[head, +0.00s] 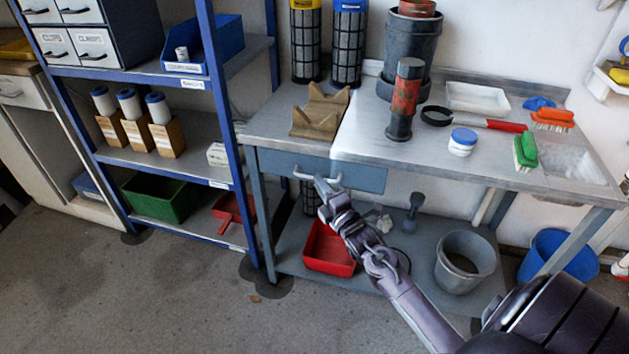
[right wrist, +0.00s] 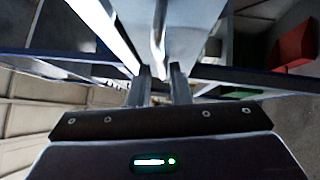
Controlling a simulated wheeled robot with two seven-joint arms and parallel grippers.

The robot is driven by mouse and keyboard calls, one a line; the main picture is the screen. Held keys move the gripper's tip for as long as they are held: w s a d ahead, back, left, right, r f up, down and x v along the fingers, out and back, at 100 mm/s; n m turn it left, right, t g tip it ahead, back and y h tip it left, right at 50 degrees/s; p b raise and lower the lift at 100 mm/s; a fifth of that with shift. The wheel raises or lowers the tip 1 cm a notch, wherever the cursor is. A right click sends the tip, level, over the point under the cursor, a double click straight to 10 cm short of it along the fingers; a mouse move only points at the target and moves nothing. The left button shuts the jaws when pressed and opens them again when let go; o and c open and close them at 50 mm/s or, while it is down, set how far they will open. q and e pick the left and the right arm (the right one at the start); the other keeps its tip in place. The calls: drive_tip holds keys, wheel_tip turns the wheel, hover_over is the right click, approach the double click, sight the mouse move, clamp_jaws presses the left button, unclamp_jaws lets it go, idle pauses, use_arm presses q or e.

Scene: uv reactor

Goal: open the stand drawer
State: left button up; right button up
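The stand drawer (head: 275,161) is a blue-grey front under the left part of the metal worktop. It looks flush with the stand, so closed. Its pale bar handle (head: 302,174) runs across the front. My right gripper (head: 325,187) is at the handle, near its right half. In the right wrist view the two fingers (right wrist: 163,82) stand a little apart, with a pale strip, probably the handle, running down between them. I cannot tell whether they press on it. My left gripper is not in view.
A red bin (head: 329,249) and a grey bucket (head: 465,262) stand on the stand's lower shelf. A blue shelf rack (head: 225,115) is close on the left. The worktop holds a brown cradle (head: 320,112), a cylinder and brushes.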

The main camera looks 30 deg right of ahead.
drive_tip(key=shift+w+d+r, duration=0.1)
drive_tip(key=shift+w+r, duration=0.05)
drive_tip(key=shift+w, duration=1.65)
clamp_jaws()
